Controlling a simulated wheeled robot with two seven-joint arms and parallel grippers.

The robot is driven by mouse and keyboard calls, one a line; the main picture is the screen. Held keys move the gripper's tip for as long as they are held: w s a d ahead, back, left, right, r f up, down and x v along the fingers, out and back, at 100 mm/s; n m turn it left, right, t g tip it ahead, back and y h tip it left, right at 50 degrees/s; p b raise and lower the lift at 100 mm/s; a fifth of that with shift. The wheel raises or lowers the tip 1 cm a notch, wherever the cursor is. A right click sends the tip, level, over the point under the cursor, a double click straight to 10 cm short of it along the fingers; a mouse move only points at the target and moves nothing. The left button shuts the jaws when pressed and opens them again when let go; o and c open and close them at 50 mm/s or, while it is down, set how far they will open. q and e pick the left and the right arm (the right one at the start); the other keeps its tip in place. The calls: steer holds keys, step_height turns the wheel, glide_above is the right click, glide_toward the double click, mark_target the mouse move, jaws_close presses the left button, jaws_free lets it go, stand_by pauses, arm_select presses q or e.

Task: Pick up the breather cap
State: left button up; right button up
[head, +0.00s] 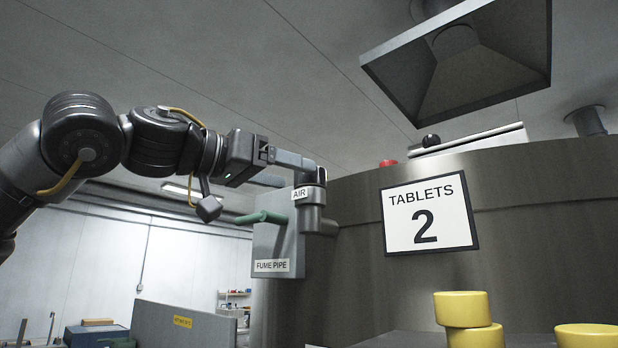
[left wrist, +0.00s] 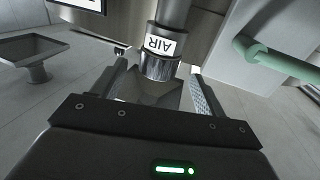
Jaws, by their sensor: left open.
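The breather cap (head: 311,177) appears to be the grey cylinder on top of the upright pipe labelled AIR (head: 311,215). In the left wrist view the cap (left wrist: 160,68) is a shiny metal end beside the AIR label. My left gripper (head: 300,174) reaches in from the left at the height of the cap, its fingers open. In the left wrist view the gripper (left wrist: 158,76) has one finger on each side of the cap, with gaps visible. I cannot tell how far the fingers reach along the cap. My right gripper is not in view.
A grey box labelled FUME PIPE (head: 275,240) with a green handle (head: 262,216) stands just below the gripper. The large vessel marked TABLETS 2 (head: 350,200) is close on the right. Yellow cylinders (head: 461,309) stand at lower right. A hood (head: 470,65) hangs above.

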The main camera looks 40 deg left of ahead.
mark_target(319, 177)
arm_select(q)
steer(key=shift+x, duration=1.2)
steer(key=p, duration=0.1)
steer(key=w+r+p, duration=0.1)
steer(key=shift+w+d+p, duration=0.25)
steer(key=shift+p, duration=0.15)
steer(key=x, duration=0.2)
steer(key=p+x, duration=0.1)
steer(key=shift+w+f, duration=0.25)
steer(key=shift+w, duration=0.15)
steer(key=shift+s, duration=0.4)
steer(key=shift+c, duration=1.2)
steer(key=c, duration=0.7)
steer(key=shift+c, duration=0.7)
steer(key=shift+r, duration=0.1)
